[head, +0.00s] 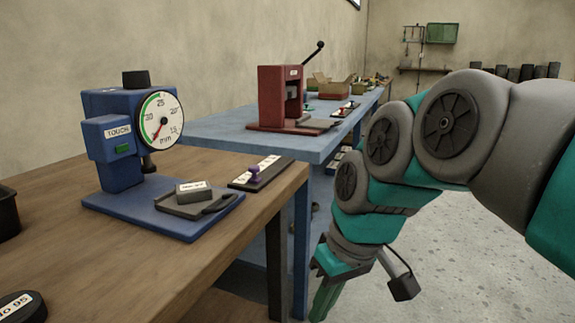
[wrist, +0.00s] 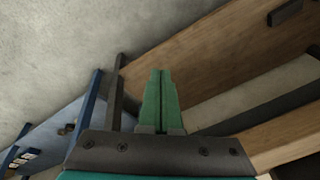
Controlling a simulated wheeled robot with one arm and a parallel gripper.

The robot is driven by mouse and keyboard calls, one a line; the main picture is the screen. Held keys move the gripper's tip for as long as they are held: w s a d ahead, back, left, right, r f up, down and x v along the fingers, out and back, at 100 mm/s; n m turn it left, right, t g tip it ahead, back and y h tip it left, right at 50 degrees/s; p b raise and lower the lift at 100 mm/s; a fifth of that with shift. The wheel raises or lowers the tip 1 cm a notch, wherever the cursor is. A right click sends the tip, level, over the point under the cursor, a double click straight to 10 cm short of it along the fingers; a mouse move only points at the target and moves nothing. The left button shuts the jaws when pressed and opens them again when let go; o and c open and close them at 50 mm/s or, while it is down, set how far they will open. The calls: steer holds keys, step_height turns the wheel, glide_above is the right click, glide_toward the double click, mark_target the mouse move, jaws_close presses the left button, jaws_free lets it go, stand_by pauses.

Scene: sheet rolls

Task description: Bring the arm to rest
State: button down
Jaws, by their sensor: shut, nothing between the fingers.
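My arm reaches in from the right in the head view, bent downward beside the tables. My gripper (head: 326,304) hangs at its lower end, beside the wooden table's right edge and below its top. In the wrist view my gripper (wrist: 161,75) shows two green fingers closed together. Nothing is between them. In the head view the fingertips run close to the bottom edge of the picture.
The wooden table (head: 130,270) bears a blue dial gauge (head: 120,150) and a small grey block (head: 194,190). Behind it a blue table (head: 220,128) holds a red press (head: 278,98). Grey floor (head: 455,255) lies open below and right of my arm.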

steer(key=s+d+f+m+g+h, duration=0.1)
steer(key=s+d+f+m, duration=0.2)
steer(key=s+d+f, duration=0.2)
steer(key=s+d+f+m+g+h+p, duration=0.1)
steer(key=s+d+f+m, duration=0.2)
steer(key=s+f, duration=0.6)
steer(key=shift+s+d+g+h, duration=0.4)
steer(key=shift+s+d, duration=0.25)
steer(key=shift+d, duration=0.35)
